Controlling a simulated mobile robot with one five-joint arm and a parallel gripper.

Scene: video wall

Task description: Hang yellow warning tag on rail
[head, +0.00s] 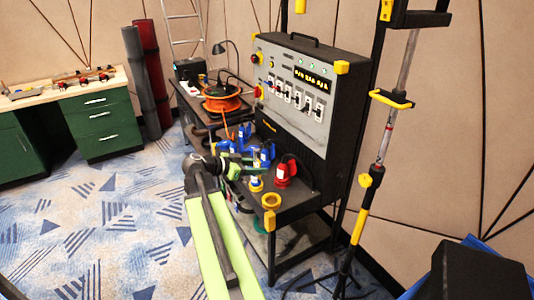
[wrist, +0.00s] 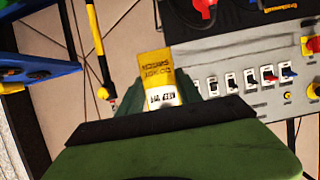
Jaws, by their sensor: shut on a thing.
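The yellow warning tag (wrist: 156,68) shows in the wrist view, between the dark green fingers of my gripper (wrist: 158,94). It has dark print that reads upside down and a white label at its near end. My gripper is shut on it. In the head view my gripper (head: 236,168) is in front of the lower part of the grey switch panel (head: 290,90), above the black bench; I cannot make out the tag clearly there. The panel carries a row of switches, also seen at right in the wrist view (wrist: 250,100). I cannot pick out the rail with certainty.
Blue connectors (head: 266,154) and a red connector (head: 285,173) stand on the bench below the panel. An orange cable reel (head: 222,100) is behind at left. A black and yellow pole (head: 360,210) stands at right. Carpet at left is clear.

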